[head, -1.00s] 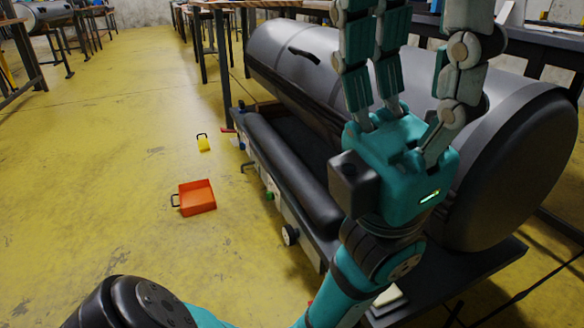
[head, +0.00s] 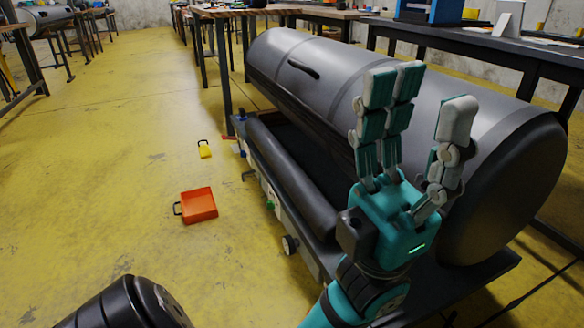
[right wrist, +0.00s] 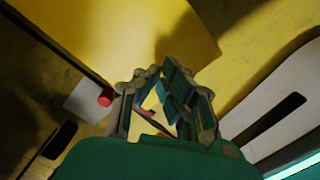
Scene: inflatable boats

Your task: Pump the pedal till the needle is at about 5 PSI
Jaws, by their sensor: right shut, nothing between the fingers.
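I cannot tell whether that surface is the pedal. A small round dial or knob (head: 289,244) is on the side panel under the tube; no needle can be read. I cannot make out the pedal for sure.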

